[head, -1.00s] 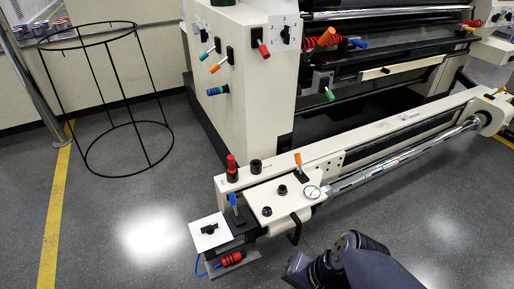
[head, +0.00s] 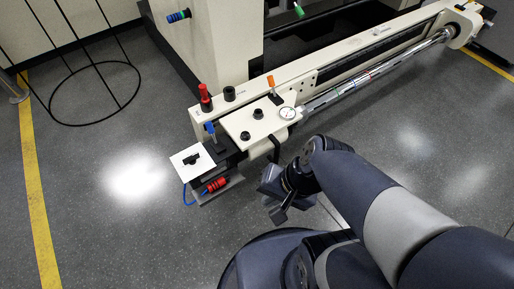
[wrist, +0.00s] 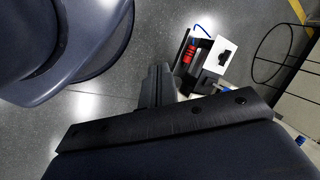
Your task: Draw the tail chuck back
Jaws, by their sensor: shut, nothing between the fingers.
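A cream chuck housing (head: 249,123) sits at the near end of a long cream beam (head: 345,60). It carries an orange-tipped lever (head: 271,82), black knobs and a round dial gauge (head: 287,113). A silver shaft (head: 370,76) runs from it to the far bracket. A black handle (head: 276,148) hangs from its front side. A blue-tipped lever (head: 211,130) stands at the left end. Which part is the tail chuck is not labelled. My gripper (head: 273,203) is shut and empty, in front of the housing and apart from it; its fingers show in the wrist view (wrist: 158,82).
A white switch box (head: 189,162) and a red coiled connector (head: 214,186) sit low at the housing's left end. A black wire hoop stand (head: 97,92) is at upper left. The floor between it and the box is clear.

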